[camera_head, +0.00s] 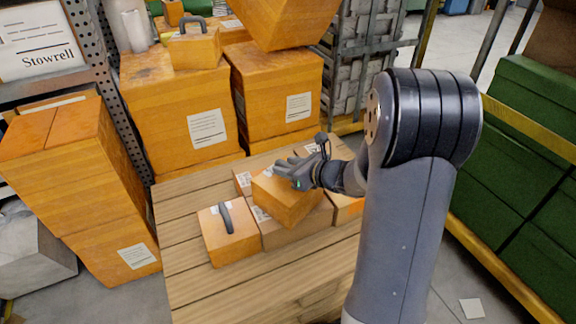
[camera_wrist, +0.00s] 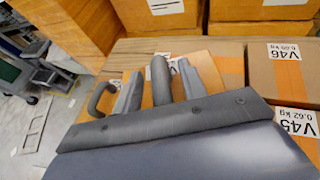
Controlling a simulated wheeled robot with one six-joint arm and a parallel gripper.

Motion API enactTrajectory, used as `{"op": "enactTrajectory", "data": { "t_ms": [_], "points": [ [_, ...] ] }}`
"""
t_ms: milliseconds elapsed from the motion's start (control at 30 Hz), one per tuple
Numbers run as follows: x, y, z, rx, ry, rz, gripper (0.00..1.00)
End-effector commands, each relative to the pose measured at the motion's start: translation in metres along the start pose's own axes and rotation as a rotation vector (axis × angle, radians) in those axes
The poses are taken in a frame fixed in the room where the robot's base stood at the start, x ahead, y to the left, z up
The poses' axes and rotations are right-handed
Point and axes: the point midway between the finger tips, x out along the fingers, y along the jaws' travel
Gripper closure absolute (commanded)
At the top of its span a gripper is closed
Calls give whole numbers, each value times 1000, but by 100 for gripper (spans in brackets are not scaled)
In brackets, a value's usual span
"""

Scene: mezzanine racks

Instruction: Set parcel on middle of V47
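An orange parcel (camera_head: 288,204) sits turned at an angle over the low cartons on the wooden deck. My gripper (camera_head: 290,172) is right over its top. In the wrist view, my gripper (camera_wrist: 159,84) has one finger on each side of a dark upright handle (camera_wrist: 160,80), with a narrow gap visible on both sides. The parcel's top (camera_wrist: 208,72) shows beyond the fingers. Cartons labelled V46 (camera_wrist: 287,52) and V45 (camera_wrist: 297,122) lie to the right. I cannot read a V47 label; the carton (camera_head: 272,238) beneath the parcel is mostly covered.
An orange box with a dark handle (camera_head: 230,244) stands just left of the parcel. Tall orange boxes (camera_head: 178,95) stack up behind, and more stand at the far left (camera_head: 70,175). The wooden deck (camera_head: 190,285) is bare in front. Green crates (camera_head: 520,150) stand right.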

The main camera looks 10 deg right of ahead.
Motion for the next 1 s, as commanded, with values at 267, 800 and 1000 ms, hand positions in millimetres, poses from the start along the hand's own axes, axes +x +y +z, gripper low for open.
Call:
{"op": "enactTrajectory", "data": {
  "t_ms": [267,800,1000],
  "points": [
    [-61,-2,3,2,-1,-7,60],
    [-118,0,0,1,0,-1,60],
    [-117,0,0,1,0,-1,60]
  ]
}}
